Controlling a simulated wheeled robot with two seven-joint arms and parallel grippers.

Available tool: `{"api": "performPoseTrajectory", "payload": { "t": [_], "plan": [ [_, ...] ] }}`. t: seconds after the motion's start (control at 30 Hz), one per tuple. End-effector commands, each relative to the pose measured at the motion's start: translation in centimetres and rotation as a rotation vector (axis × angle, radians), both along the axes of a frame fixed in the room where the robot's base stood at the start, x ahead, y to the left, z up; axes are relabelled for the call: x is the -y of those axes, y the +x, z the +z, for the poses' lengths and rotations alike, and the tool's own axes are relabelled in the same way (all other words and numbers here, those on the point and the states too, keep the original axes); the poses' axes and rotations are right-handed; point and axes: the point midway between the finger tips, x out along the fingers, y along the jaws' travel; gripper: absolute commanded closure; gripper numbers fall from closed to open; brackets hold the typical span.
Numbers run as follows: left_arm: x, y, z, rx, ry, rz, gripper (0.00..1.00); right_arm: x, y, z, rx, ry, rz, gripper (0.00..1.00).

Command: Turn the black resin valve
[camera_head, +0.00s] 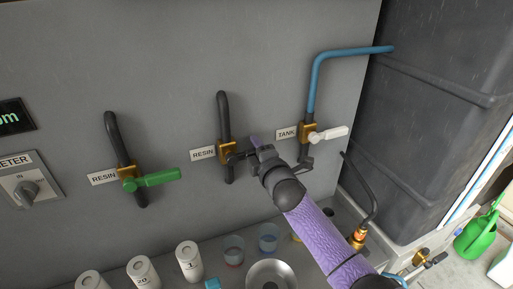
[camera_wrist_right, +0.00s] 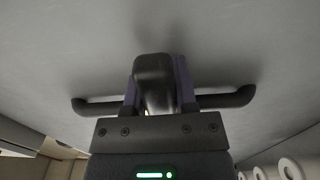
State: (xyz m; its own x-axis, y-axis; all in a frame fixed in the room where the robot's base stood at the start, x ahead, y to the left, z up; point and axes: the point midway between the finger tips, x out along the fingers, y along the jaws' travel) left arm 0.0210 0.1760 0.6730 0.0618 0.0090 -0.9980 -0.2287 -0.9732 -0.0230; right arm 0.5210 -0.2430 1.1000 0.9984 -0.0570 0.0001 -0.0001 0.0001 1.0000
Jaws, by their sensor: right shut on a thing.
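The black resin valve has a brass body (camera_head: 228,152) on a dark vertical pipe, beside a RESIN label, in the middle of the wall in the head view. Its black handle (camera_head: 239,156) points right, toward my right gripper (camera_head: 254,150), which partly covers it. In the right wrist view the black handle (camera_wrist_right: 153,83) stands between the two purple fingers of my right gripper (camera_wrist_right: 156,85), which is shut on it. My left gripper is not in view.
A green-handled resin valve (camera_head: 152,180) is at left, and a white-handled tank valve (camera_head: 325,134) is just right of my gripper. Below are white canisters (camera_head: 190,262), cups (camera_head: 268,238) and a metal bowl (camera_head: 272,275). A large dark tank (camera_head: 430,120) stands at right.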

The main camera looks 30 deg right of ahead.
Motion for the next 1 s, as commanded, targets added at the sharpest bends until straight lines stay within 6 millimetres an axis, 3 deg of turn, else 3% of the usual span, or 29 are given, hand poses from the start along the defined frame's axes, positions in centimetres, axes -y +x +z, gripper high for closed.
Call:
{"api": "performPoseTrajectory", "payload": {
  "t": [1.0],
  "plan": [
    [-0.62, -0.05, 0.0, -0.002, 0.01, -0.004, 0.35, 0.0, -0.02, -0.09, -0.002, 0.0, 0.0, 1.0]
  ]
}}
